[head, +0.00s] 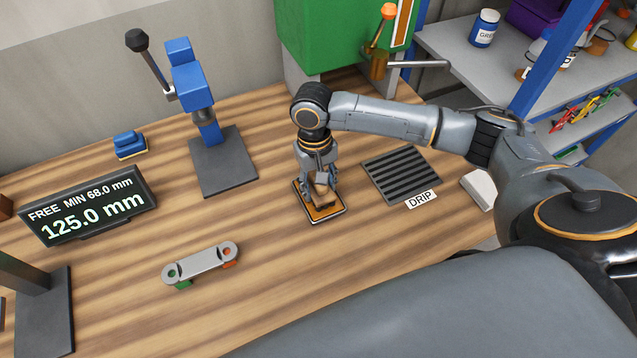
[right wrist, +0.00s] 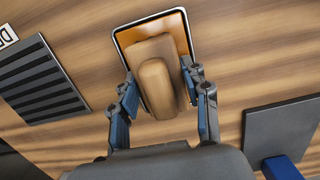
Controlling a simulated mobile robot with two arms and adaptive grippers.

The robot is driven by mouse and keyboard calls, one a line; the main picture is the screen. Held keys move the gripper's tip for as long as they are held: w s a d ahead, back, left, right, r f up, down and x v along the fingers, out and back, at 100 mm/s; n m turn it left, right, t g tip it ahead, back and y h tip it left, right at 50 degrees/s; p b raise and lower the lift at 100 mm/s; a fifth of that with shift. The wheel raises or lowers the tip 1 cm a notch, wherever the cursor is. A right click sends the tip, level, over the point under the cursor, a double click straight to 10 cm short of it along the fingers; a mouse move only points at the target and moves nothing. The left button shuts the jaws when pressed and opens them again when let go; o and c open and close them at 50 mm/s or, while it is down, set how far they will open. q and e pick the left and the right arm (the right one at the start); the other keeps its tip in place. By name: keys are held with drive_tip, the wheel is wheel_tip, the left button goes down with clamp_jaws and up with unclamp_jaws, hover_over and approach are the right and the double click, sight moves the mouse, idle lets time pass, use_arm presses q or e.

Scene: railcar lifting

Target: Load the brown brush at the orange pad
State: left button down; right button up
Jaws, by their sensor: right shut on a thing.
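The brown brush (right wrist: 155,78) is between the fingers of my right gripper (head: 320,188), which is shut on it. In the right wrist view the gripper (right wrist: 162,105) has a finger on each side of the brush. The orange pad (head: 327,212) lies in a pale-rimmed dark tray on the bench, directly under the brush. The pad also shows around the brush in the right wrist view (right wrist: 180,28). I cannot tell whether the brush touches the pad. My left gripper is not in view.
A dark ribbed DRIP grate (head: 400,175) lies right of the pad. A blue press on a grey plate (head: 222,162) stands left. A grey link (head: 200,263) lies in front, near a display (head: 90,207) reading 125.0 mm. A blue brush-like block (head: 130,142) sits at back left.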

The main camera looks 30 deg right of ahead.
sight(312, 194)
drive_tip(key=shift+s+f+p, duration=0.1)
drive_tip(key=shift+f+p, duration=0.05)
drive_tip(key=shift+p, duration=0.25)
idle(1.5)
wheel_tip(312, 194, up, 7)
drive_tip(key=p, duration=0.9)
idle(0.8)
drive_tip(key=a+b, duration=0.1)
drive_tip(key=b, duration=0.2)
drive_tip(key=s+a+r+b, duration=0.1)
drive_tip(key=b, duration=0.3)
drive_tip(key=shift+a, duration=0.1)
drive_tip(key=s+r+b, duration=0.2)
drive_tip(key=s+b, duration=0.3)
drive_tip(key=b, duration=0.2)
drive_tip(key=shift+s+a+n, duration=0.3)
drive_tip(key=shift+s, duration=0.1)
